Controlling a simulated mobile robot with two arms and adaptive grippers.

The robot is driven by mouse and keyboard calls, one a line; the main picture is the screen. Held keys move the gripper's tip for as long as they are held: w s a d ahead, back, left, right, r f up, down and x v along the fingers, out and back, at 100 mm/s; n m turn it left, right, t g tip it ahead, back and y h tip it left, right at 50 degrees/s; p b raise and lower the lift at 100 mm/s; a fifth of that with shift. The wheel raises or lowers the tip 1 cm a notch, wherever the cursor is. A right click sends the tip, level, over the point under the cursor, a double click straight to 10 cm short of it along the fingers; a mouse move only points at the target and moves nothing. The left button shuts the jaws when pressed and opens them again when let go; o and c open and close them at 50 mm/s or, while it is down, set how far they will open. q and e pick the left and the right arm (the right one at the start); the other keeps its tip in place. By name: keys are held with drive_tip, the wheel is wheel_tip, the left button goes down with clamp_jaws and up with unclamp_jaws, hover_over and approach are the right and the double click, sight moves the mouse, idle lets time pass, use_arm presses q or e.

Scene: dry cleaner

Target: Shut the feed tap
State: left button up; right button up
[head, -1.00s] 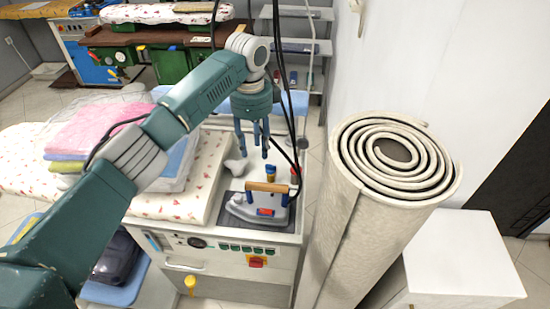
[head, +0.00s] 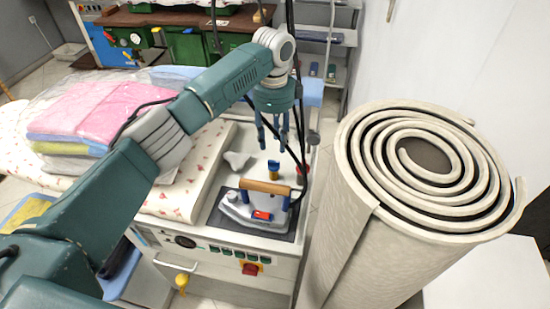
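My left gripper (head: 272,143) points down above the back right of the ironing unit, its fingers apart with nothing seen between them. Below it stands a small blue and yellow fitting (head: 273,168) on the white top; they look apart. A yellow knob-like part (head: 181,281) sticks out low on the unit's front panel. I cannot tell for sure which of these two is the feed tap, nor whether it is open or shut. My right gripper is not in view.
An iron (head: 254,211) with a wooden handle rests on a dark pad (head: 222,223). Dark cables hang beside my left gripper. A large rolled carpet (head: 385,225) stands close on the right. Folded bagged laundry (head: 85,113) lies on the left.

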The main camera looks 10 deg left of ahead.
sight(274, 162)
use_arm(q)
wheel_tip(274, 162, down, 7)
drive_tip(key=shift+f+p, duration=0.1)
drive_tip(key=shift+p, duration=0.65)
drive_tip(key=shift+s+a+f, duration=0.1)
drive_tip(key=shift+f, duration=0.4)
clamp_jaws()
